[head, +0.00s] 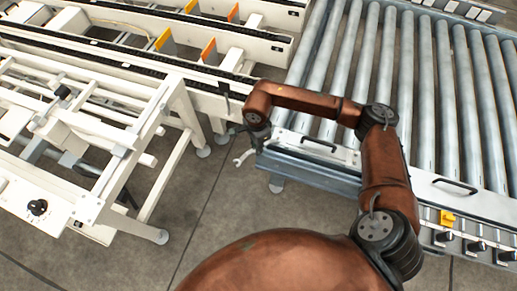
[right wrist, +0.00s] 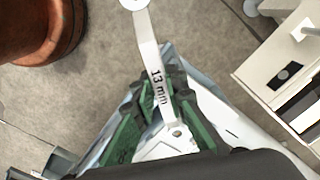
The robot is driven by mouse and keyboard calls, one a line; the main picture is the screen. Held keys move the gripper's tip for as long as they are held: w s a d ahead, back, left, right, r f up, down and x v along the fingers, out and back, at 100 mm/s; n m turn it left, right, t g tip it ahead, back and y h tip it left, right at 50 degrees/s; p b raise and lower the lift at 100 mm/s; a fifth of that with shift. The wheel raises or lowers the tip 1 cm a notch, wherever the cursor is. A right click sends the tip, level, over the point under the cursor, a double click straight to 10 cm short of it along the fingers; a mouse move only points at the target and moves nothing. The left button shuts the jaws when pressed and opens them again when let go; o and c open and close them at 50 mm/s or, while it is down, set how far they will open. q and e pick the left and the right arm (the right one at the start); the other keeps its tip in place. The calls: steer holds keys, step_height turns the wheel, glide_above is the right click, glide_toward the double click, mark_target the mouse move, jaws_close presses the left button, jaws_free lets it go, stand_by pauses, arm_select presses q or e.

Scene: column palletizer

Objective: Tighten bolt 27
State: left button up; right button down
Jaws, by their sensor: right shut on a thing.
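My right gripper (head: 257,138) is at the near left corner of the roller conveyor, at the end of my copper-coloured arm. It is shut on a light grey wrench (head: 243,156), which sticks out to the lower left over the gap above the floor. In the right wrist view the green-padded fingers (right wrist: 161,96) grip the wrench (right wrist: 147,45) by its handle, marked "13 mm". One rounded wrench end is at the top edge of that view. I cannot make out bolt 27 or its number in either view. My left gripper is not in view.
The roller conveyor (head: 330,154) fills the right side, with a yellow part (head: 447,217) on its front edge. A white frame (head: 150,125) with a black knob (head: 37,207) stands at left. White chain conveyors (head: 185,88) run behind. Grey floor shows between them.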

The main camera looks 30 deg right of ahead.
steer(key=shift+r, duration=0.2)
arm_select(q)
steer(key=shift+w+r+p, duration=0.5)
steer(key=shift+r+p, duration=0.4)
arm_select(e)
steer(key=shift+r, duration=1.6)
steer(key=shift+r, duration=0.1)
steer(key=shift+r+p, duration=1.25)
steer(key=shift+r, duration=1.2)
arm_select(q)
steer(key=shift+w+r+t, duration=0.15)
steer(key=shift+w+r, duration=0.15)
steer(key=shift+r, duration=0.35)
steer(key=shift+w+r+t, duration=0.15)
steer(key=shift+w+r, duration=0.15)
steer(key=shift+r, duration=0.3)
